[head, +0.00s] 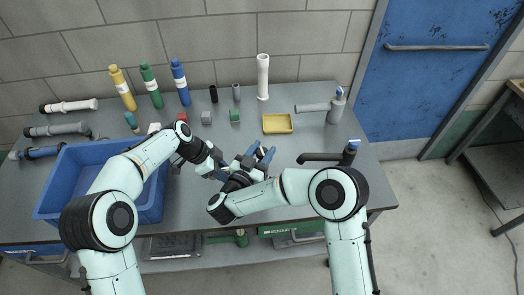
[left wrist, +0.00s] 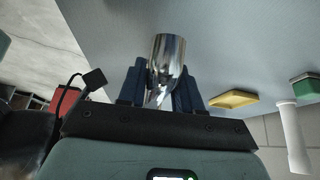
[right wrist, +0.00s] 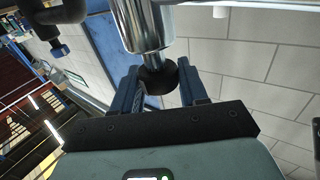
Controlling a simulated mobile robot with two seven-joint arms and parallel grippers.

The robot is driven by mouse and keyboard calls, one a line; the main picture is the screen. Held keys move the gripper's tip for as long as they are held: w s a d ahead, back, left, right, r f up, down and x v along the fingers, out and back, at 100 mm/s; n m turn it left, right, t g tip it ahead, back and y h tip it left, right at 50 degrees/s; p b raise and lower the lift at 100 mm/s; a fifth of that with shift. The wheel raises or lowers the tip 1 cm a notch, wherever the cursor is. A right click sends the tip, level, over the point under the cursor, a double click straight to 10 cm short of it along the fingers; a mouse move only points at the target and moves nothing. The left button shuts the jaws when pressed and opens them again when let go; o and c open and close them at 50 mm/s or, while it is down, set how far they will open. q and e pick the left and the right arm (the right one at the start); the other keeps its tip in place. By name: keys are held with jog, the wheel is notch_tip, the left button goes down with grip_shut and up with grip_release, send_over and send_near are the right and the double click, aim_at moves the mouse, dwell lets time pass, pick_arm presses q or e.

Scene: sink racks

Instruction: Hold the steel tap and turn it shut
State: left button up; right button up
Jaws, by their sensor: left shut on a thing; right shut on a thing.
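The steel tap shows as a shiny chrome cylinder in the left wrist view (left wrist: 168,58), between the blue fingers of my left gripper (left wrist: 160,92), which is shut on it. In the right wrist view, a chrome body (right wrist: 143,22) ends in a round black knob (right wrist: 165,80). My right gripper (right wrist: 163,92) is shut on this black end, with one blue finger on each side. In the head view, my left gripper (head: 221,172) and right gripper (head: 262,155) are close together over the middle of the bench. The grippers and wrists largely hide the tap there.
A blue crate (head: 52,192) stands under my left arm. A yellow tray (head: 278,124), small blocks and a white upright pipe (head: 263,77) stand behind the grippers. A grey fitting (head: 335,108) and a black fitting (head: 320,157) are at right. Several bottles stand back left.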

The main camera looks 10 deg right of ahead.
jog(key=shift+f+m+g+h, duration=0.1)
jog(key=shift+m+g+h, duration=0.7)
jog(key=shift+h, duration=0.1)
pick_arm(q)
jog(key=shift+a, duration=0.1)
pick_arm(e)
jog(key=shift+d, duration=0.1)
jog(key=o, duration=0.9)
jog(key=shift+o, duration=0.2)
jog(key=v, duration=1.2)
